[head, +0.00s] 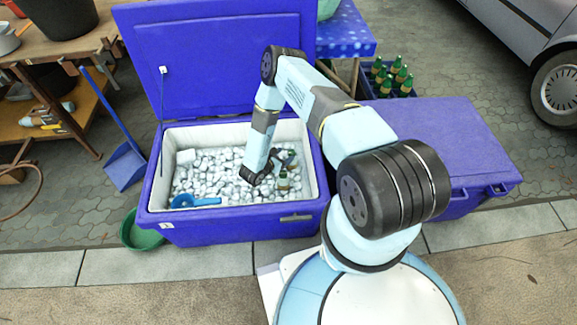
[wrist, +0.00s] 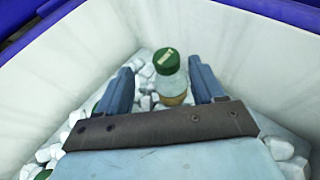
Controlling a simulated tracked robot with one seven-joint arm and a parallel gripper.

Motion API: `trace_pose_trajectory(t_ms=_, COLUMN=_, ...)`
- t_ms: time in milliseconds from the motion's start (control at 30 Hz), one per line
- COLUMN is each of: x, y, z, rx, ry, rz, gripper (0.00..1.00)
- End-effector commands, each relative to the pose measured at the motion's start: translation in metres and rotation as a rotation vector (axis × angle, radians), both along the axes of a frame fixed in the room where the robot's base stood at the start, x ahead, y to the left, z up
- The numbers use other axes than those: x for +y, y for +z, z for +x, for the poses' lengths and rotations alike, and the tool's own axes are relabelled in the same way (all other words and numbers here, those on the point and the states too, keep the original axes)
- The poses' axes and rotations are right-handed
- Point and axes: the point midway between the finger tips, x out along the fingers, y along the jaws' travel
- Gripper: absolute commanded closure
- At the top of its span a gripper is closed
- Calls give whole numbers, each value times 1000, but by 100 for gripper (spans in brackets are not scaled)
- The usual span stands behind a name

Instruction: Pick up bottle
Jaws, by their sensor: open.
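A bottle (wrist: 172,80) with a green cap stands among the ice cubes near a corner of the cooler, in the wrist view. It also shows in the head view (head: 283,181), beside my gripper. My gripper (wrist: 158,80) is open, with one blue finger on each side of the bottle in the picture. I cannot tell whether the fingers touch it. The bottle's lower part is hidden by my gripper and the ice. The blue cooler (head: 240,229) stands with its lid open and its white inside filled with ice.
A blue scoop (head: 196,201) lies on the ice at the left. Other green bits show in the ice at the lower left of the wrist view. The cooler's white walls (wrist: 225,45) rise close around my gripper. A second, closed blue cooler (head: 440,140) stands at the right.

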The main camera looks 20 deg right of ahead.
Motion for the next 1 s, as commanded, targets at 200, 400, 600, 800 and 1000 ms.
trace_pose_trajectory(t_ms=200, x=-8, y=-5, z=4, rx=2, ry=-1, rz=0, gripper=32)
trace_pose_trajectory(t_ms=400, x=-21, y=-15, z=8, rx=1, ry=-4, rz=0, gripper=32)
trace_pose_trajectory(t_ms=600, x=-37, y=-26, z=17, rx=0, ry=-3, rz=1, gripper=32)
trace_pose_trajectory(t_ms=800, x=-46, y=-30, z=23, rx=1, ry=0, rz=1, gripper=32)
trace_pose_trajectory(t_ms=1000, x=-47, y=-30, z=24, rx=0, ry=0, rz=0, gripper=32)
